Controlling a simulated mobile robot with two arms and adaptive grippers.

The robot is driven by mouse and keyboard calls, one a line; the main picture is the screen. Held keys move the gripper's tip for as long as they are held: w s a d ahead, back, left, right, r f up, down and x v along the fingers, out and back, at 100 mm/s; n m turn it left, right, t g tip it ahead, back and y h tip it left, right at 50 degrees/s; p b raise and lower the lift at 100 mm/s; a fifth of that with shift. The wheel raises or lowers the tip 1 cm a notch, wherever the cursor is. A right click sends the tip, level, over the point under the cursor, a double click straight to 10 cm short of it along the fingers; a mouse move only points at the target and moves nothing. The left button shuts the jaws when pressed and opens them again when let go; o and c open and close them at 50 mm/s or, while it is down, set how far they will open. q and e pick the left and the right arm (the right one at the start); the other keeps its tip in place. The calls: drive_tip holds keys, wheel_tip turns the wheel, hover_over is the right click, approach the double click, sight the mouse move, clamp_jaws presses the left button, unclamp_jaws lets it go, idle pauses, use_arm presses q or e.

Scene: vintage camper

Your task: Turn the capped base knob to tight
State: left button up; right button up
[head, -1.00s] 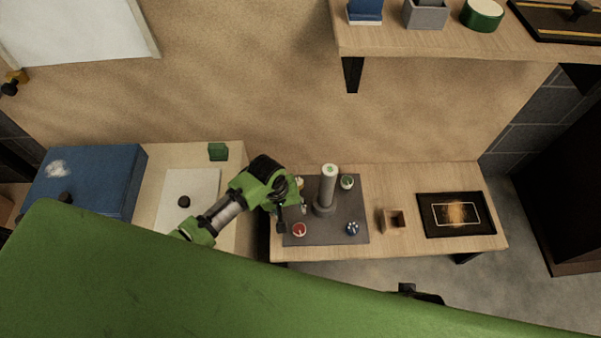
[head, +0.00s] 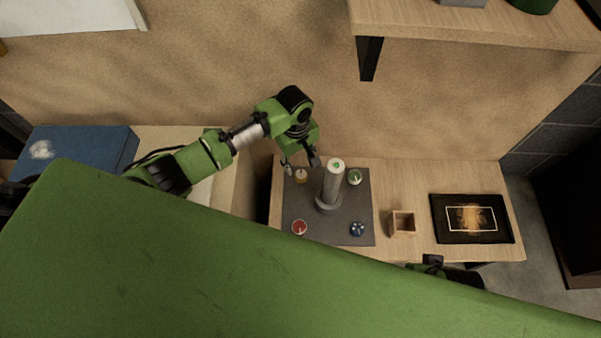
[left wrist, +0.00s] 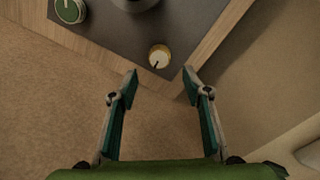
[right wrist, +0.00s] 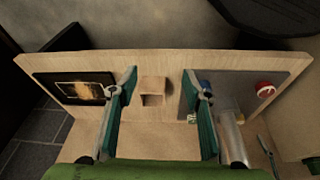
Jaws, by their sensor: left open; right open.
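A grey column (head: 334,180) with a pale top and green mark stands on a dark grey panel (head: 338,235). Around it are a yellow-topped knob (head: 301,177), a green knob (head: 355,177), a red knob (head: 299,227) and a blue knob (head: 357,229). I cannot tell which is the capped base knob. My left gripper (head: 300,163) is open and empty near the yellow-topped knob. In the left wrist view that knob (left wrist: 159,56) lies just beyond the fingertips, its dark pointer toward lower left. My right gripper (right wrist: 161,74) is open and empty.
An open wooden box (head: 402,223) and a black framed picture (head: 471,218) lie on the table right of the panel. A wooden shelf (head: 480,25) overhangs at upper right. A blue case (head: 75,160) sits at left. Bare tabletop lies between panel and box.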

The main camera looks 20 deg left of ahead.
sight(300, 174)
use_arm(q)
wheel_tip(300, 174, down, 5)
drive_tip(key=shift+w+f+b, duration=0.1)
drive_tip(key=shift+w+b, duration=0.05)
drive_tip(key=shift+b, duration=0.8)
drive_tip(key=shift+d+f+b, duration=0.1)
drive_tip(key=shift+f+b, duration=0.2)
drive_tip(key=shift+f, duration=0.85)
use_arm(e)
drive_tip(key=v, duration=0.5)
drive_tip(key=shift+d+r, duration=0.1)
drive_tip(key=shift+r, duration=0.2)
use_arm(q)
drive_tip(key=c, duration=1.1)
